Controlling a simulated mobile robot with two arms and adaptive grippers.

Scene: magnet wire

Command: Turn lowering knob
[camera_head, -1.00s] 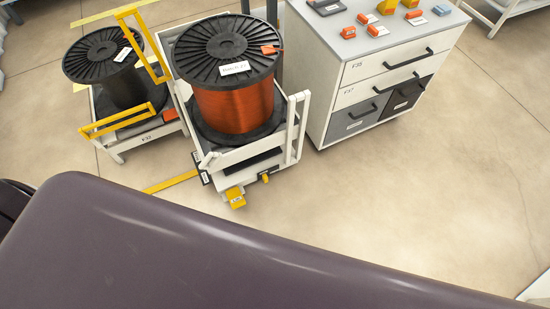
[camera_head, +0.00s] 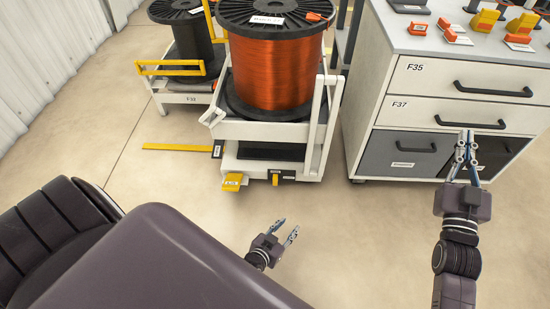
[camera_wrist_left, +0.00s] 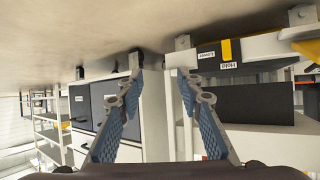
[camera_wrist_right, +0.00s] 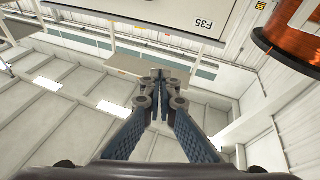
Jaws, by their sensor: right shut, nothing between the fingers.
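A small yellow knob (camera_head: 275,179) sits on a black labelled plate at the low front of the white reel cart (camera_head: 250,167). In the left wrist view, which is upside down, the yellow knob (camera_wrist_left: 226,49) shows between two white labels. My left gripper (camera_head: 289,224) is open and empty, in front of and below the knob in the head view, apart from it. Its fingers (camera_wrist_left: 160,85) frame a gap left of the knob in its wrist view. My right gripper (camera_head: 467,135) is shut and empty, raised before the drawer cabinet; its closed fingers (camera_wrist_right: 160,90) show in its wrist view.
A yellow pedal (camera_head: 232,182) is left of the knob. The cart carries a copper wire spool (camera_head: 275,72). A second cart with a black spool (camera_head: 190,35) stands to the left. The drawer cabinet (camera_head: 440,108) is at right. Floor before the cart is clear.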

